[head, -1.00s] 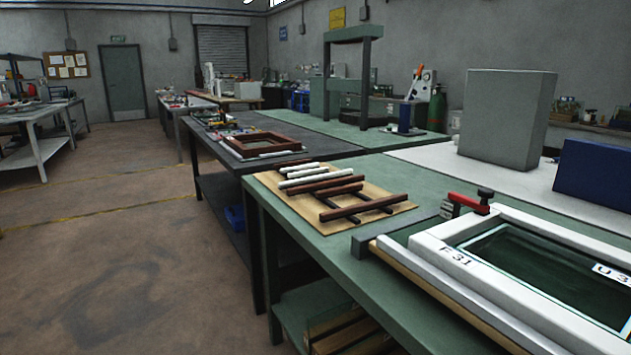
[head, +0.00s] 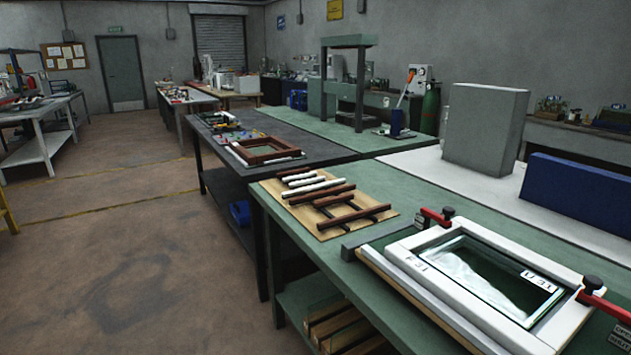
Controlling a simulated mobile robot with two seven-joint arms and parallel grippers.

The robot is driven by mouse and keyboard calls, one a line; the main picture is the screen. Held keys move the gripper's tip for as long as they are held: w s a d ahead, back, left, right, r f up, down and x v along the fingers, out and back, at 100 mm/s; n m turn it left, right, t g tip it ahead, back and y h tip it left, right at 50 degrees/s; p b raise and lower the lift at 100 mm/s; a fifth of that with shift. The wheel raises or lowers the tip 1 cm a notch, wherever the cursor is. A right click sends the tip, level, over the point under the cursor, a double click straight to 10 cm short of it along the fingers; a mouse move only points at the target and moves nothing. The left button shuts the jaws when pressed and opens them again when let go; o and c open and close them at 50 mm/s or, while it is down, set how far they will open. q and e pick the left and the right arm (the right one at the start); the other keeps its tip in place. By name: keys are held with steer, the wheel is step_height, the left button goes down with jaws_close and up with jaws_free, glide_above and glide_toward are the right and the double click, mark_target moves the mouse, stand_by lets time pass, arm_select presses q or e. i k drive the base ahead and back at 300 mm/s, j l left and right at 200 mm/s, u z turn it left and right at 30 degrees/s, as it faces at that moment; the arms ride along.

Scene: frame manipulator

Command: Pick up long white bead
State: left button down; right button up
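Several white and dark brown beads lie side by side on a tan board on the green bench. A white frame (head: 400,258) with a dark glass panel (head: 495,277) sits to the right on the bench, marked "F 31" and "U 31". Neither of my grippers shows in the head view.
Red clamps (head: 436,215) hold at the frame's corners. The board (head: 268,190) rests near the bench's left edge. A grey block (head: 485,128) and a blue block (head: 580,190) stand behind. The brown floor (head: 130,270) to the left is clear.

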mark_target(309, 189)
steer(key=i+j+z, duration=0.1)
steer(key=i+j, duration=0.55)
steer(key=i+j+z, duration=0.1)
steer(key=i+j, duration=0.5)
steer(key=i+j+z, duration=0.1)
steer(key=i+j, duration=0.5)
steer(key=j, duration=0.25)
